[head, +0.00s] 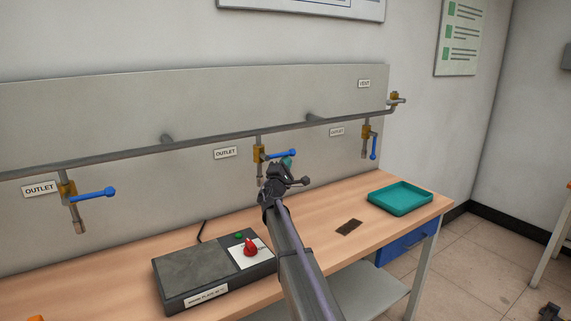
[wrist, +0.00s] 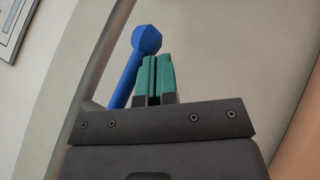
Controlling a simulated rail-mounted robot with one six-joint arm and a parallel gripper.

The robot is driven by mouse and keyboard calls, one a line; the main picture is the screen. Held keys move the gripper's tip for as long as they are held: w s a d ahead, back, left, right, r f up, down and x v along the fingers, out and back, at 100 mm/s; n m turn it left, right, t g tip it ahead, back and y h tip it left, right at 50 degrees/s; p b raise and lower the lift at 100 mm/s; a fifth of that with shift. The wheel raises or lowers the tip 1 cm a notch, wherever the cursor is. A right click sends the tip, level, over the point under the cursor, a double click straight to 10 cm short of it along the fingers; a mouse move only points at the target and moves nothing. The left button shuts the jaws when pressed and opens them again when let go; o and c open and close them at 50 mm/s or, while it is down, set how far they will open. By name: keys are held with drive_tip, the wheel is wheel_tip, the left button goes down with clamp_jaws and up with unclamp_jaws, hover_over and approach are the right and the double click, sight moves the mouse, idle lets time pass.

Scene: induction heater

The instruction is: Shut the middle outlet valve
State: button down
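The middle outlet valve (head: 258,154) is a brass body on a short drop pipe below the rail pipe. Its blue lever (head: 285,155) points sideways to the right, across the drop pipe. My gripper (head: 287,162) is at the lever, just below and in front of it. In the wrist view, the teal fingers (wrist: 154,78) are together with only a thin dark line between them, and nothing shows between them. The blue lever with its knob (wrist: 146,40) passes just left of the fingers, outside them. I cannot tell whether they touch. The lever's lower end is hidden behind my gripper.
The left outlet valve (head: 67,190) has its lever sideways; the right outlet valve's lever (head: 374,147) hangs down. A vent valve (head: 395,98) is at the pipe's right end. A hot plate (head: 200,273) with a red knob and a teal tray (head: 400,197) stand on the bench.

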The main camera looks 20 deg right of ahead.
idle(0.3)
drive_tip(key=b+v, duration=0.4)
drive_tip(key=v, duration=0.6)
drive_tip(key=shift+s+a+f+b, duration=0.25)
drive_tip(key=shift+b, duration=0.05)
